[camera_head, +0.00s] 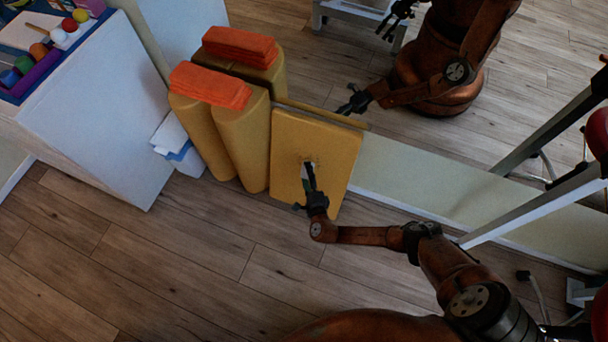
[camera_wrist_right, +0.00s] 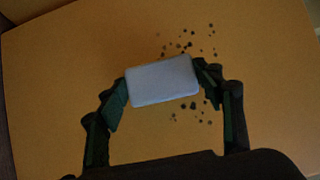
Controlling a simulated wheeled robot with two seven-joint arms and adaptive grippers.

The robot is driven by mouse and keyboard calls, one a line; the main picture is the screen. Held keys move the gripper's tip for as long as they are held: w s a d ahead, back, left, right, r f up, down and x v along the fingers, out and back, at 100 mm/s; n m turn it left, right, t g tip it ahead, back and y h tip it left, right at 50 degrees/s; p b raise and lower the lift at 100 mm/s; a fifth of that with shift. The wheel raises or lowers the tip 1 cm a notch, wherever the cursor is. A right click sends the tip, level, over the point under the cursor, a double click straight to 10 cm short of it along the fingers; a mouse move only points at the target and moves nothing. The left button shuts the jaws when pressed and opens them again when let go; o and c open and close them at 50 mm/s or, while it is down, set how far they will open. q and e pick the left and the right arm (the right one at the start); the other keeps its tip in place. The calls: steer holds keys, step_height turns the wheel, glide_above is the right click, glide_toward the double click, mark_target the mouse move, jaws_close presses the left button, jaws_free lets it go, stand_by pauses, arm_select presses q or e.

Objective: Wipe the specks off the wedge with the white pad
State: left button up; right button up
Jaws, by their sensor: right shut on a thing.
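The wedge (camera_head: 338,150) is a yellow-orange padded block leaning up against the mirror wall; its face fills the right wrist view (camera_wrist_right: 60,60). My right gripper (camera_head: 311,186) is shut on the white pad (camera_wrist_right: 163,80), with one finger at each short end. In the head view the pad (camera_head: 307,171) is small and partly hidden by the gripper, over the middle of the wedge face. Dark specks (camera_wrist_right: 190,44) show above and right of the pad, and more (camera_wrist_right: 200,106) below it. I cannot tell whether the pad touches the face. My left gripper is not directly in view.
Yellow bolsters (camera_head: 240,135) with folded orange towels (camera_head: 210,85) stand left of the wedge. A white cabinet (camera_head: 100,120) carries a tray of coloured items. The mirror (camera_head: 420,180) reflects my arms and the room. A metal frame (camera_head: 540,205) is at right; floor at lower left is clear.

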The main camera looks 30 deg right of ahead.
steer(key=s+d+p, duration=0.1)
steer(key=s+d, duration=0.1)
steer(key=s, duration=0.1)
steer(key=shift+d+p, duration=0.25)
steer(key=shift+p, duration=0.1)
